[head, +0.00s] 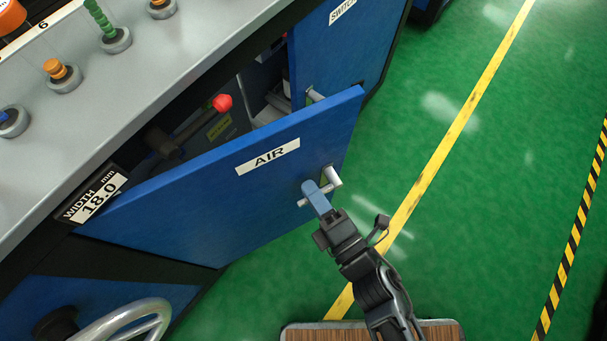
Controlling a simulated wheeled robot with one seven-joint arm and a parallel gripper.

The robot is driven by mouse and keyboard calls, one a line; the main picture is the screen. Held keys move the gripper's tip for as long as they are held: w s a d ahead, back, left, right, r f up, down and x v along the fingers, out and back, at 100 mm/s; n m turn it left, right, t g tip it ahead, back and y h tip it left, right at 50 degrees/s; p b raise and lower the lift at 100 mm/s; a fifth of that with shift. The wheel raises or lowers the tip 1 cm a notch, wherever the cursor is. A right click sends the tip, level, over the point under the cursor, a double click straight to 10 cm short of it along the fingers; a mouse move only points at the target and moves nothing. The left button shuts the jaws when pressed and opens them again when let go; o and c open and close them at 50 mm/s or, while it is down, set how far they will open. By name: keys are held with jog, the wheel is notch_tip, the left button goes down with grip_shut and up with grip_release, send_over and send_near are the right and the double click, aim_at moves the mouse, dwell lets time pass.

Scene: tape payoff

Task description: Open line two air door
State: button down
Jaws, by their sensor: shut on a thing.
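The blue air door (225,185), with a white label reading AIR (268,156), stands ajar and angled out from the machine, with its free edge at the right. A pale metal handle (332,177) is near that edge. My gripper (317,195) is shut on the handle at the door's outer face; its blue-grey fingers hide part of it. Through the gap above the door, a red knob (222,103) on a lever shows inside the dark cabinet.
A second blue door marked SWITCH (340,60) stands beyond the gap. A grey top (150,75) with several knobs lies at upper left. A handwheel (120,325) sticks out at lower left. Green floor (470,200) with yellow lines is clear at the right.

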jog(key=shift+s+d, duration=0.3)
jog(key=shift+s, duration=0.3)
jog(key=c, duration=1.1)
grip_release()
jog(key=shift+v, duration=3.9)
jog(key=shift+a, duration=0.1)
